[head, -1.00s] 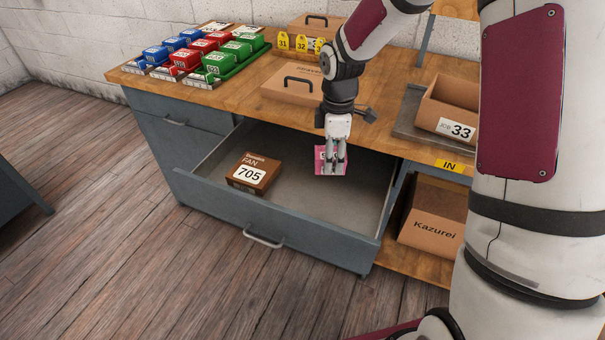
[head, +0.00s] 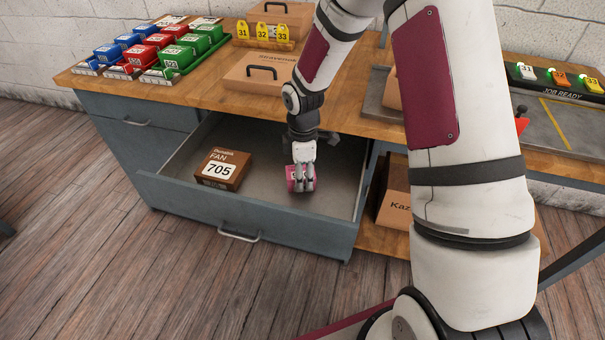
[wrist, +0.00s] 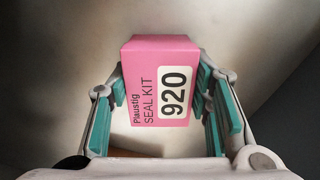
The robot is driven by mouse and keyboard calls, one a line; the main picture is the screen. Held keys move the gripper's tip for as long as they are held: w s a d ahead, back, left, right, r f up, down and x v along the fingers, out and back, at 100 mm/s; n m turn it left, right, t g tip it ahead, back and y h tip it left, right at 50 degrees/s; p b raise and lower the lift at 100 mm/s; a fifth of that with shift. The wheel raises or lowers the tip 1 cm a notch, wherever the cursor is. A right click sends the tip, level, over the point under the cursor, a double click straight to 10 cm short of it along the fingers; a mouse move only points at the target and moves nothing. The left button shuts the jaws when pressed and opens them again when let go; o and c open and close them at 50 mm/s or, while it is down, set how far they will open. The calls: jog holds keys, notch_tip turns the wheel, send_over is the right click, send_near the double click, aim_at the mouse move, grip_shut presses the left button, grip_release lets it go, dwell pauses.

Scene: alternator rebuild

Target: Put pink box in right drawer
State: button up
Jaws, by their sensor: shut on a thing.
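The pink box (head: 308,179), labelled "SEAL KIT 920", is between the fingers of my gripper (head: 302,186). In the wrist view the pink box (wrist: 160,88) sits between the teal finger pads, label toward the camera. My gripper is shut on it. The open drawer (head: 250,219) is pulled out from the bench, and the box is within its outline, over the right part of its floor. I cannot tell whether the box touches the floor. A brown box (head: 221,169) marked "FAN 705" lies in the drawer's left part.
The wooden bench top (head: 215,93) above holds small blue, red and green bins (head: 170,57) and a lidded box with a handle (head: 262,72). A cardboard box (head: 393,204) stands on the shelf right of the drawer. The drawer's middle floor is clear.

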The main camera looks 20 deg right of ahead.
jog(key=shift+f, duration=0.1)
jog(key=o, duration=1.1)
